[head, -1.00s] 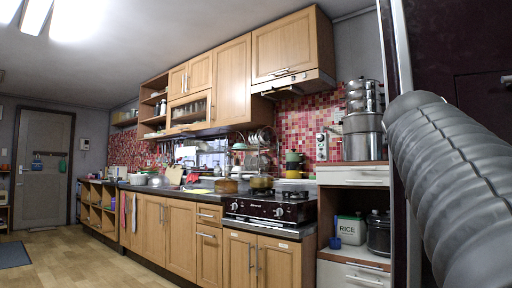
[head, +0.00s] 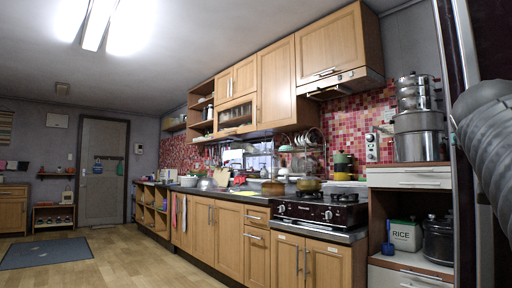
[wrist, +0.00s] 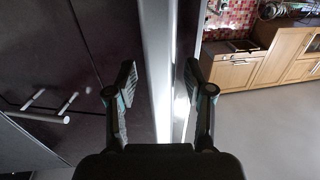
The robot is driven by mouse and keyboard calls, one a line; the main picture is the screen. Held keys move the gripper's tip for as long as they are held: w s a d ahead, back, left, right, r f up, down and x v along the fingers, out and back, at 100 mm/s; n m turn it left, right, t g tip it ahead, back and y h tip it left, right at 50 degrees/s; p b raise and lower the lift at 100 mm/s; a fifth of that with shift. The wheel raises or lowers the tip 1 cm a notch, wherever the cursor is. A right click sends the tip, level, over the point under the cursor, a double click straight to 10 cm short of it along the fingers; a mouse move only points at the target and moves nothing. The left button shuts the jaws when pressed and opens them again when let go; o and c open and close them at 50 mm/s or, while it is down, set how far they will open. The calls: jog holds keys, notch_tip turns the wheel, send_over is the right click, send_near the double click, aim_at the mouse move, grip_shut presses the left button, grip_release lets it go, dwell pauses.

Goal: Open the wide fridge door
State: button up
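The dark maroon fridge front (wrist: 60,60) fills the left of the wrist view, and part of it shows at the right edge of the head view (head: 491,40). Bar handles (wrist: 45,112) stick out from it at lower left in the wrist view. A pale grey upright edge (wrist: 156,40) runs between my fingers, with a bright strip beside it. My gripper (wrist: 160,75) is open, one finger on each side of this edge. I cannot tell whether either finger touches it. My grey arm covers part of the fridge in the head view.
A cabinet with a rice box (head: 404,235) and stacked steel pots (head: 418,130) stands left of the fridge. The stove (head: 318,209) and wooden counter run farther left. The floor (head: 130,262) is open at left, with a dark mat (head: 45,253).

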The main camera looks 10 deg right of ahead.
aim_at(473, 82)
notch_tip(473, 82, up, 10)
dwell(0.9)
dwell(0.5)
